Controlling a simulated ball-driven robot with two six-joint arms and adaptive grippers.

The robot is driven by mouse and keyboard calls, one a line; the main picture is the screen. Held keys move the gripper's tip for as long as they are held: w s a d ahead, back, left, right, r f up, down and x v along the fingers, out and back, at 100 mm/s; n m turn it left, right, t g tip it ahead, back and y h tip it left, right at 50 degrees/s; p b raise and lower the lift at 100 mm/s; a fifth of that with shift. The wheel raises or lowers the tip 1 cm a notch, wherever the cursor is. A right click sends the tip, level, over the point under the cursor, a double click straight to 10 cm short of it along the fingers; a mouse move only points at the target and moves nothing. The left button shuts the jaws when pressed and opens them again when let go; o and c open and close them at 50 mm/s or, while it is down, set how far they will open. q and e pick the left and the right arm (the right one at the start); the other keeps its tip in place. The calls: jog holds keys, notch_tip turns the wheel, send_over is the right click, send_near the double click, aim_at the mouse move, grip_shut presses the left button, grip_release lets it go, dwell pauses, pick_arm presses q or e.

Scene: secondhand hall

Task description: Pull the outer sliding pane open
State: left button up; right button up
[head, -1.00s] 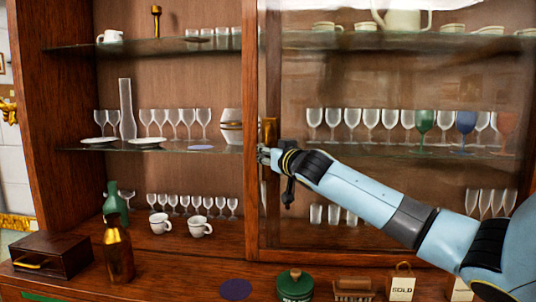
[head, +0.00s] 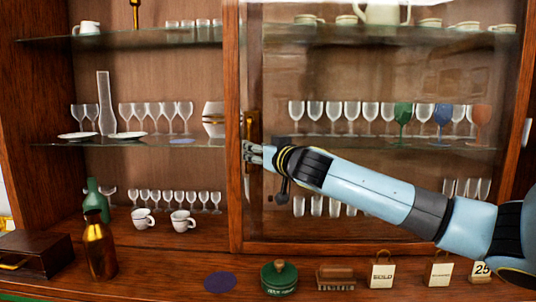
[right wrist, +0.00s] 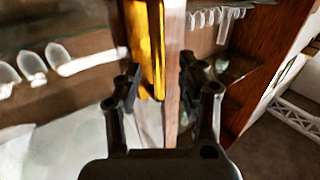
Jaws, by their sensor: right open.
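The glass pane (head: 345,80) in its wooden frame covers the right part of the cabinet in the head view. A brass handle (head: 252,125) stands upright on its left stile (head: 232,190); it also shows in the right wrist view (right wrist: 147,45). My right gripper (head: 252,152) is at the lower part of the handle. In the right wrist view my right gripper (right wrist: 158,82) is open, its dark fingers on either side of the handle and a strip of wood. Contact cannot be told. My left gripper is not in view.
Behind the pane, glass shelves hold many stemmed glasses (head: 365,115). The left part is open, with a tall vase (head: 105,105) and cups (head: 183,221). On the ledge below stand an amber bottle (head: 100,250), a green tin (head: 279,278) and a brush (head: 335,278).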

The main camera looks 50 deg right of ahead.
jog(key=v, duration=0.7)
jog(key=shift+a, duration=0.1)
